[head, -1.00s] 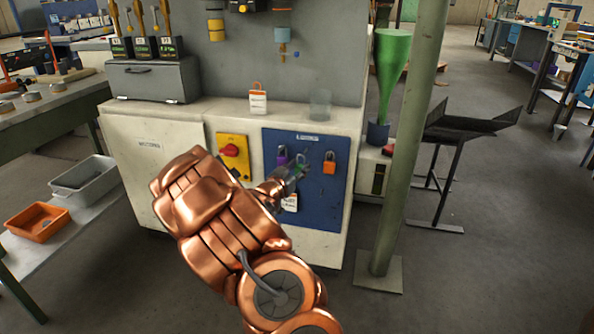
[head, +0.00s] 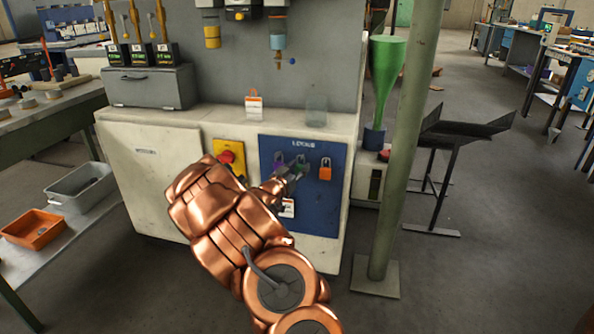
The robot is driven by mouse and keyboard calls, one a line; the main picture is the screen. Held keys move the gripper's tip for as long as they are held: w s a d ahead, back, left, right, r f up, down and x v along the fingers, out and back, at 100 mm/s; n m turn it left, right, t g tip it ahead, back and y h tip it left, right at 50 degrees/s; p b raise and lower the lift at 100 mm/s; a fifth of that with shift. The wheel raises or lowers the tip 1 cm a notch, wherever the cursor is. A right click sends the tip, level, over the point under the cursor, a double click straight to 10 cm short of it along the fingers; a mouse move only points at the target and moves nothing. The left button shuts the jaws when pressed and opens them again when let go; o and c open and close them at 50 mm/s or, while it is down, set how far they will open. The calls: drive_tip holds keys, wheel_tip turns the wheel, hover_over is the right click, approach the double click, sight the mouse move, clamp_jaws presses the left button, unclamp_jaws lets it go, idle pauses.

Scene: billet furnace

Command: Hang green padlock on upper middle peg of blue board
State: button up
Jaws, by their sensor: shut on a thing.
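The blue board (head: 325,205) is on the front of the pale cabinet, with lettering along its top. My gripper (head: 294,172) is in front of the board's upper middle, shut on the green padlock (head: 300,167), which is small and partly hidden by the fingers. A purple padlock (head: 279,164) hangs to its left, partly covered by my gripper. An orange padlock (head: 325,169) hangs to its right. I cannot tell whether the green padlock's shackle is around the upper middle peg, which is hidden.
A white tag (head: 287,208) shows low on the board. A yellow panel with a red knob (head: 227,157) is left of the board. A green post (head: 403,150) stands to the right, near a green funnel (head: 385,85). Grey (head: 82,188) and orange (head: 33,229) bins are at left.

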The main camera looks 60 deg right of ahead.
drive_tip(key=shift+w+d, duration=0.2)
drive_tip(key=shift+d, duration=0.45)
drive_tip(key=shift+w+d+f+p, duration=0.2)
drive_tip(key=shift+d+f+p, duration=0.2)
drive_tip(key=shift+d+p, duration=0.15)
drive_tip(key=o, duration=1.3)
drive_tip(key=shift+c, duration=0.2)
drive_tip(key=shift+a, duration=0.1)
drive_tip(key=s+a, duration=0.1)
drive_tip(key=a, duration=1)
drive_tip(key=shift+a, duration=0.4)
